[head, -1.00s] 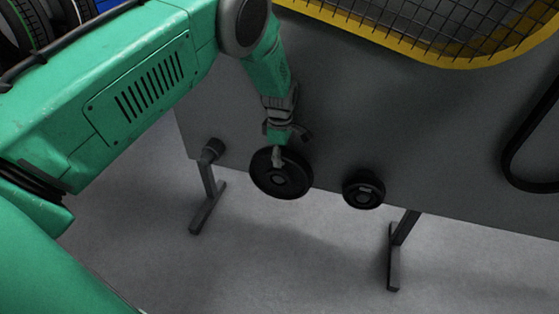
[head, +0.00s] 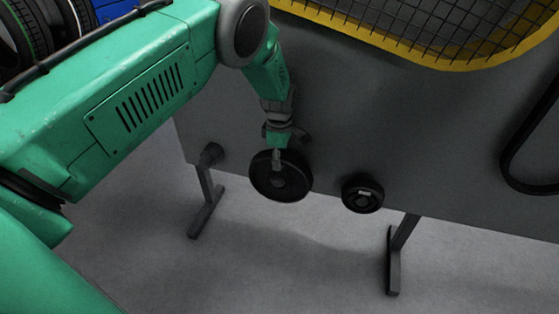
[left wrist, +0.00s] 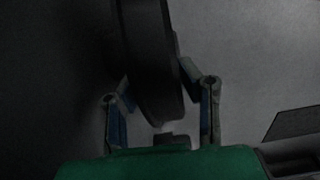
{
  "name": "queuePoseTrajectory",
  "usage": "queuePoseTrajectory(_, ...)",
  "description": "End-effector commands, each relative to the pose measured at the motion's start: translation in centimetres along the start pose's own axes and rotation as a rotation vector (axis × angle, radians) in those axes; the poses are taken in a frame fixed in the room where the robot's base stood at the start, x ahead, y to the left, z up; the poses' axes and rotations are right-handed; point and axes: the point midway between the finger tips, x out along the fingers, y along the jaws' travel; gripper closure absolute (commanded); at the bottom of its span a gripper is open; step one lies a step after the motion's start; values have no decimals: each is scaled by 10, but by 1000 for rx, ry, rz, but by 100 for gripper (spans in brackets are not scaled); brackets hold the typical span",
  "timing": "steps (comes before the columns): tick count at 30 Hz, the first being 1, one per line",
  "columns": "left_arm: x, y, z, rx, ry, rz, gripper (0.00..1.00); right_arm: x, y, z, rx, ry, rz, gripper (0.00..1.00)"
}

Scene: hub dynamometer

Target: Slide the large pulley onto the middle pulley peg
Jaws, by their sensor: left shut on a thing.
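The large pulley (head: 290,188) is a black disc with a hub, held in front of the lower edge of a grey panel. My left gripper (head: 277,160) is shut on its upper rim. In the left wrist view, the large pulley (left wrist: 150,70) stands edge-on between the two fingers of my left gripper (left wrist: 162,105). The middle peg is not visible; the pulley covers that part of the panel, and I cannot tell whether the peg is in its bore. My right gripper is not in view.
A smaller black pulley (head: 362,194) sits on the panel (head: 400,150) to the right. A yellow-framed mesh guard (head: 440,58) is above, and a black belt (head: 507,150) hangs at the right.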

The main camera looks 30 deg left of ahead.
Motion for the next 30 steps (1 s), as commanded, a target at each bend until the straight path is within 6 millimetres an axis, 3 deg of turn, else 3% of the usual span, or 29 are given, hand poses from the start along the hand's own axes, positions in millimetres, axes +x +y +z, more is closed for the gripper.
queuePoseTrajectory(7,-4,6,0,1,-1,18,100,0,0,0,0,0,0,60)
queuePoseTrajectory(8,-4,6,0,1,-1,18,58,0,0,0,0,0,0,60)
queuePoseTrajectory(9,-4,6,1,1,-1,18,44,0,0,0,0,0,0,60)
queuePoseTrajectory(16,-2,4,0,0,-1,11,44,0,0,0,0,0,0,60)
queuePoseTrajectory(18,0,2,0,0,0,6,30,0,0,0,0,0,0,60)
queuePoseTrajectory(30,0,3,0,0,0,6,30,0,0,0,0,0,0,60)
